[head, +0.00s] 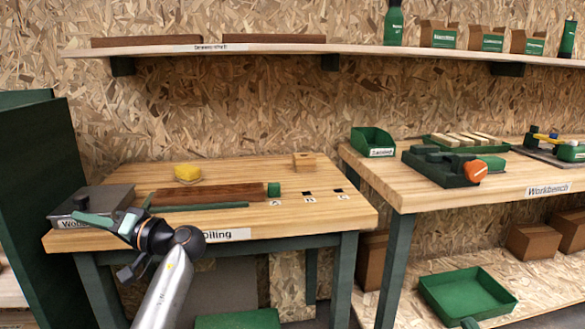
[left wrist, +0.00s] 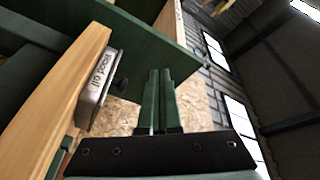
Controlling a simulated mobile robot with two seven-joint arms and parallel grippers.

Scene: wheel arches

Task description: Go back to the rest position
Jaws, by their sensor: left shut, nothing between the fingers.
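My left gripper (head: 84,216) is at the left end of the oiling table, in front of the grey wood-oil tin, pointing left. Its green fingers (left wrist: 160,74) are together and empty in the left wrist view. The arm rises from the bottom of the head view and bends at the wrist over the table's front edge. The wood-oil tin (head: 108,197) stands on the table's left corner, partly hidden by the gripper. It also shows in the left wrist view (left wrist: 97,92), left of the fingers and apart from them. My right gripper is not in view.
The oiling table (head: 320,212) holds a brown board (head: 208,195), a yellow sponge (head: 188,173) and a small wooden block (head: 304,161). A dark green panel (head: 40,190) stands close on the left. The workbench (head: 410,192) with tools is on the right. A shelf (head: 270,48) runs above.

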